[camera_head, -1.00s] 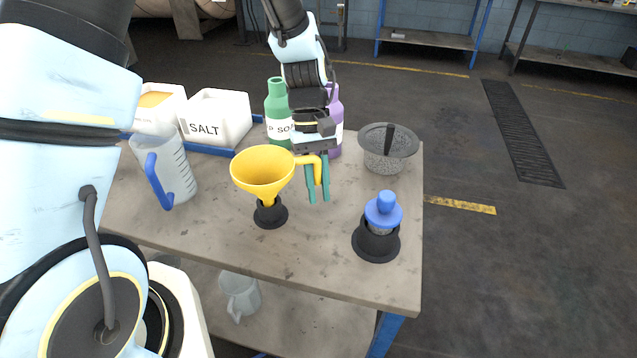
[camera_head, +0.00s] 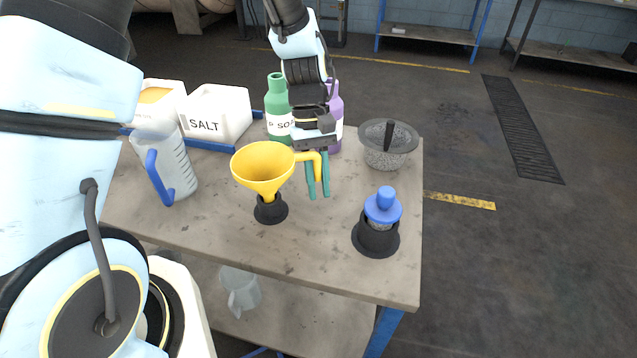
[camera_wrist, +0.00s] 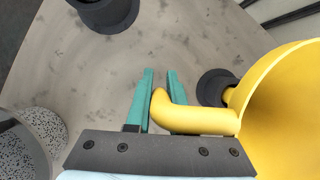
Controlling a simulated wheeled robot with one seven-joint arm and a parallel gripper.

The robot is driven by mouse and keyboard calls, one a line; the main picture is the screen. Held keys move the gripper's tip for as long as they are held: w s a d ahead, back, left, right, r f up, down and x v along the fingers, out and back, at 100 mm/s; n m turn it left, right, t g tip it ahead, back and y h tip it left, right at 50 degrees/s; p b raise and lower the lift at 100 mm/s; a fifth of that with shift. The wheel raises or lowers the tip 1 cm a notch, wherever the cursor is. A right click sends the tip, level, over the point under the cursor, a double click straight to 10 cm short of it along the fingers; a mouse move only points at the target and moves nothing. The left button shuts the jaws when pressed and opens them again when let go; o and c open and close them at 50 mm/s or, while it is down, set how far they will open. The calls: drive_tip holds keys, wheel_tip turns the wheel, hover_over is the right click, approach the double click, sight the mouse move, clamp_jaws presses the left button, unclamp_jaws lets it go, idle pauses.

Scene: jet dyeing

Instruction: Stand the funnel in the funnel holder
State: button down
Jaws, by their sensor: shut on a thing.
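The yellow funnel (camera_head: 262,168) is upright, bowl up, above the small black funnel holder (camera_head: 271,210) on the table. Its spout goes down to the holder's mouth and seems to enter it; how deep it sits cannot be told. My gripper (camera_head: 319,190) is to the right of the bowl, its green fingers pointing down and shut on the funnel's curved handle. In the wrist view the funnel (camera_wrist: 285,105) fills the right side, the handle's end lies between the fingers of my gripper (camera_wrist: 160,75), and the holder (camera_wrist: 213,86) is partly hidden by the funnel.
A larger black holder (camera_head: 376,243) with a blue-topped item (camera_head: 383,207) stands at front right. A grey speckled bowl (camera_head: 387,148) is at back right. Green (camera_head: 278,108) and purple (camera_head: 336,115) bottles, a salt container (camera_head: 218,113) and a jug (camera_head: 170,165) stand behind and left.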

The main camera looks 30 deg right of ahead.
drive_tip(key=shift+f, duration=0.15)
drive_tip(key=shift+f+b, duration=0.35)
drive_tip(key=shift+f, duration=0.25)
drive_tip(key=c, duration=0.7)
unclamp_jaws()
